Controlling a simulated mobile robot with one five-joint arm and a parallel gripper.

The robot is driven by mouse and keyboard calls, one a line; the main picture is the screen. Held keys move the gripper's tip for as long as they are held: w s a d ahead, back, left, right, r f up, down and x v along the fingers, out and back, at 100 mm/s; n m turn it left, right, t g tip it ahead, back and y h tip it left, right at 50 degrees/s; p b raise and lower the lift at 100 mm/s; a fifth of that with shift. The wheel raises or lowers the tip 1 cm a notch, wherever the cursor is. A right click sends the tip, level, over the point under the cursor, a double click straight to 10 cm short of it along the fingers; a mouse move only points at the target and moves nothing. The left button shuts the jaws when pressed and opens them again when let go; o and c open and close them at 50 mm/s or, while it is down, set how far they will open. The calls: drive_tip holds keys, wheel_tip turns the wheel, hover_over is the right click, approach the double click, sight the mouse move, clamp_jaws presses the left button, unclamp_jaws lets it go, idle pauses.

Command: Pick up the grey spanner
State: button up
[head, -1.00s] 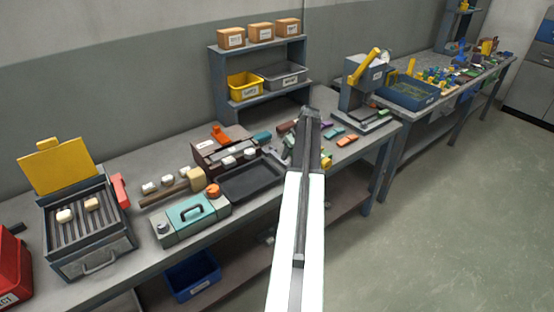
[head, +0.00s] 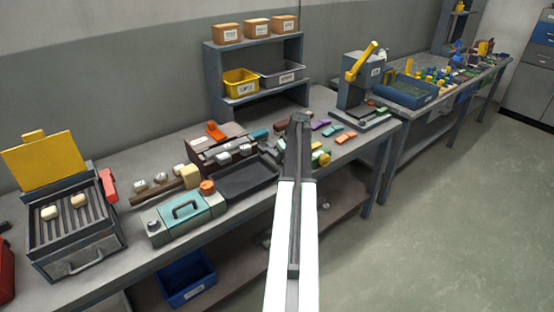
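I cannot make out a grey spanner in the head view; it may be hidden behind my arm or be too small to tell. My gripper (head: 299,120) is at the far end of my arm, over the workbench (head: 150,285), just right of a black tray (head: 245,181). My arm covers part of the bench there. Small coloured pieces lie on both sides of the gripper. I cannot see whether its fingers are apart or whether it holds anything.
A grill box with a raised yellow lid (head: 45,163) stands at the left, beside a teal-topped box (head: 184,214). A shelf rack (head: 213,80) stands behind. A press (head: 353,85) stands at the right end. Open floor (head: 460,220) lies to the right.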

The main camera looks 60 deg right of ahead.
clamp_jaws()
idle(1.1)
